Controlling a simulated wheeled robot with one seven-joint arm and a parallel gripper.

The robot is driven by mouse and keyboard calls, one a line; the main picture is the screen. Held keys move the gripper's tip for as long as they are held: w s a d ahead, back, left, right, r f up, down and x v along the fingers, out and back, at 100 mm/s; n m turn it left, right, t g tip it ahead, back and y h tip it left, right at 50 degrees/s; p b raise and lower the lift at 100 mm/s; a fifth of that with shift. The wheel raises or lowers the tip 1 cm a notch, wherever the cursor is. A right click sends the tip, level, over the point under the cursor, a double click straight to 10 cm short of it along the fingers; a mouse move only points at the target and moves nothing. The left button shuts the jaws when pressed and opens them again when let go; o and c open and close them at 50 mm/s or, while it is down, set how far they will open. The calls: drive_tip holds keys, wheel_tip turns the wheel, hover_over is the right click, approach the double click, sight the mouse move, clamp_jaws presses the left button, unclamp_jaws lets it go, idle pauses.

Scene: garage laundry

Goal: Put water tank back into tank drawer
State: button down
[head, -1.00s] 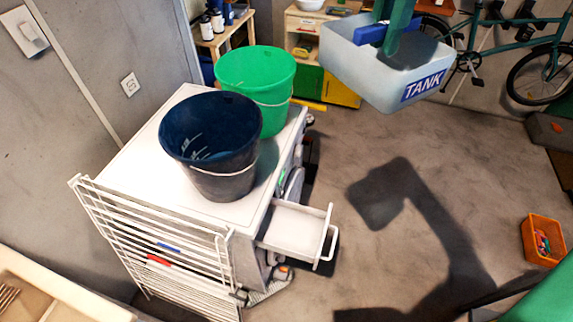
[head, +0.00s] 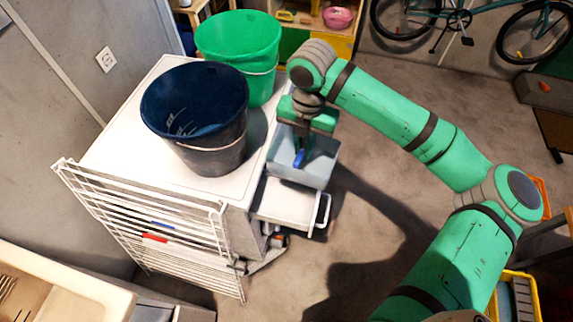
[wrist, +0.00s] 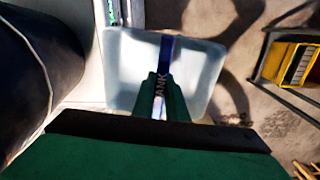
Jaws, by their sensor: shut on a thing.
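The water tank (head: 318,172) is a pale translucent bin with a blue handle bar. My gripper (head: 300,155) is shut on the blue handle from above. The tank is upright, in the air beside the white machine (head: 125,130), just behind the tank drawer in the head view. The tank drawer (head: 285,205) is pulled out of the machine's front and looks empty; the tank hides its far part. The wrist view shows the tank (wrist: 125,75) below my gripper (wrist: 163,85), with the blue bar between the fingers. The height gap between tank and drawer is hard to tell.
A dark blue bucket (head: 200,115) and a green bucket (head: 240,45) stand on the machine, close to my gripper. A white drying rack (head: 150,225) leans at its near side. A yellow crate (head: 515,295) is at lower right. The floor right of the drawer is clear.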

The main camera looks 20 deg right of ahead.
sight(286, 173)
drive_tip(key=shift+n, duration=0.8)
drive_tip(key=a+f, duration=0.3)
drive_tip(key=s+a+f, duration=0.1)
drive_tip(key=a+f, duration=0.1)
drive_tip(key=shift+f, duration=0.2)
drive_tip(key=shift+w+f, duration=0.15)
drive_tip(key=shift+f, duration=1.2)
drive_tip(key=shift+a+f, duration=0.15)
drive_tip(key=shift+f, duration=5.4)
drive_tip(key=shift+d, duration=0.2)
drive_tip(key=shift+s, duration=0.2)
drive_tip(key=shift+w+a+f, duration=0.3)
drive_tip(key=shift+w+a, duration=0.05)
drive_tip(key=shift+a, duration=0.15)
